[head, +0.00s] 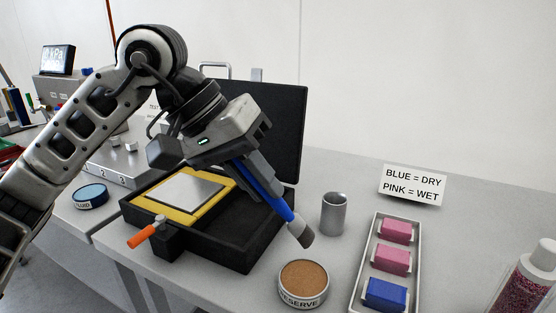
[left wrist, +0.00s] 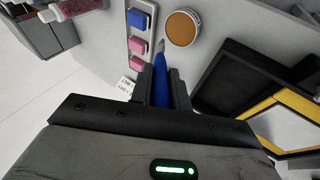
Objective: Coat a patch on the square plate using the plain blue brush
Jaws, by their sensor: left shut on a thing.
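My left gripper (head: 264,178) is shut on the plain blue brush (head: 276,201), whose blue handle slants down to the right with a grey-brown bristle tip. The brush also shows between the fingers in the left wrist view (left wrist: 159,82). The tip is in the air near the case's right corner, above and behind the RESERVE tin; I cannot tell its exact height. The grey square plate (head: 187,193) lies in a yellow frame (head: 149,201) in the open black case, left of the brush. It shows partly in the left wrist view (left wrist: 288,126). My right gripper is not in view.
The RESERVE tin (head: 304,284) holds brown material. A grey cup (head: 334,214) and a tray (head: 356,290) of pink and blue blocks stand right. An orange-handled tool (head: 142,237) sticks out at the case front. A blue-topped tin (head: 90,196) stands left. The raised lid (head: 275,130) is behind.

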